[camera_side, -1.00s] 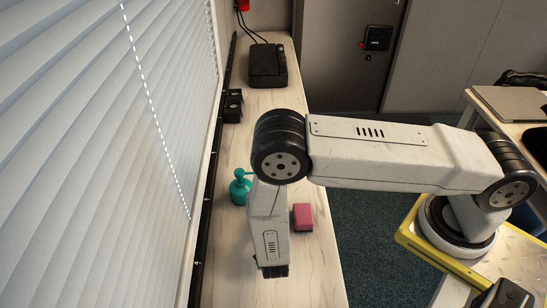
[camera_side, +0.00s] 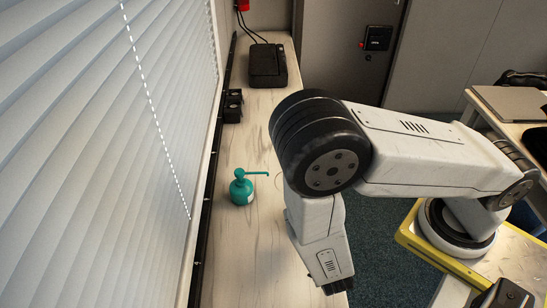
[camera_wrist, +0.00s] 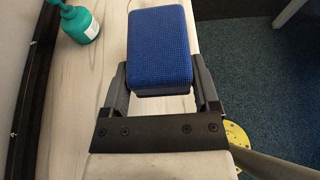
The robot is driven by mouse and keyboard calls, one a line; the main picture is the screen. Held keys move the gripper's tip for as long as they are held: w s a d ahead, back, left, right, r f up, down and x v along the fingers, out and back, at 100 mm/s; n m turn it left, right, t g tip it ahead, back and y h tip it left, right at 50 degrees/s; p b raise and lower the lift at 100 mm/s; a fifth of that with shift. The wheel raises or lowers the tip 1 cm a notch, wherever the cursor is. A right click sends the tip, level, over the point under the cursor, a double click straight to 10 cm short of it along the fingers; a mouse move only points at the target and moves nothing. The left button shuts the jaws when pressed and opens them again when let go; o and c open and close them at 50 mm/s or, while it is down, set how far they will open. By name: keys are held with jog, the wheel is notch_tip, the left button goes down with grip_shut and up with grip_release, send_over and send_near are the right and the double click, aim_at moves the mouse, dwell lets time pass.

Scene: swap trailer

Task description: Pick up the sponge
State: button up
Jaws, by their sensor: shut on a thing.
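A blue, textured sponge block (camera_wrist: 160,42) fills the upper middle of the wrist view. My gripper (camera_wrist: 160,82) is shut on it, with one dark finger against each side. In the side view only the dark lower end of my gripper (camera_side: 338,285) shows, at the right edge of the worktop. The sponge is not visible in the side view; the arm appears to hide it. I cannot tell how high it is above the worktop.
A teal pump bottle (camera_side: 242,188) stands on the pale worktop (camera_side: 240,255), left of my arm; it also shows in the wrist view (camera_wrist: 80,22). A black device (camera_side: 267,65) sits at the far end. Window blinds (camera_side: 90,130) line the left side.

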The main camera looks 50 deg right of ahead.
jog(key=shift+s+r, duration=0.1)
jog(key=shift+s, duration=0.2)
jog(key=shift+w, duration=0.1)
dwell(0.4)
